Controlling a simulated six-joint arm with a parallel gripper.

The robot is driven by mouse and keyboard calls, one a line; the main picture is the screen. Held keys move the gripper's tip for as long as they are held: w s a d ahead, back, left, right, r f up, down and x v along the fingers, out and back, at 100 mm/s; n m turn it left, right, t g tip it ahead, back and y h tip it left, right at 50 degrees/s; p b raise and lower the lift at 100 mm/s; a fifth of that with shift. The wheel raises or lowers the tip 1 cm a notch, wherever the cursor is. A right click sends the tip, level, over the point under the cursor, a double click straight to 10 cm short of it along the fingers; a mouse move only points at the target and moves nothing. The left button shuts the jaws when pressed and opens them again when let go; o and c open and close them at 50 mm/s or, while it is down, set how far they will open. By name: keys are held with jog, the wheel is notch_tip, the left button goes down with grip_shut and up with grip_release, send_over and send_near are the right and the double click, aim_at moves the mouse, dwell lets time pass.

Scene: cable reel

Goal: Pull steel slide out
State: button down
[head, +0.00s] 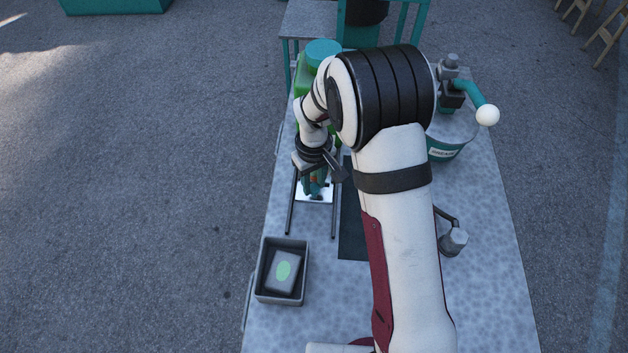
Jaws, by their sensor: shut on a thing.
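The steel slide (314,196) shows as a bright, shiny plate between two dark parallel rails (290,205), in front of a green machine body (303,75) with a teal round cap. My gripper (317,176) is over the slide's upper part, pointing down. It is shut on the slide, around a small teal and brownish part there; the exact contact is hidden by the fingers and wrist. The slide's far end is hidden behind my gripper and arm. The rails run on past the slide's near edge.
A grey bin (264,272) holding a block with a light green oval stands at the table's lower left. A dark mat (352,225) lies right of the rails. Bare speckled tabletop (490,260) is at right.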

dwell(0.4)
jog(key=s, duration=0.9)
jog(key=c, duration=0.6)
grip_release()
jog(key=shift+r, duration=0.3)
notch_tip(320, 180, up, 15)
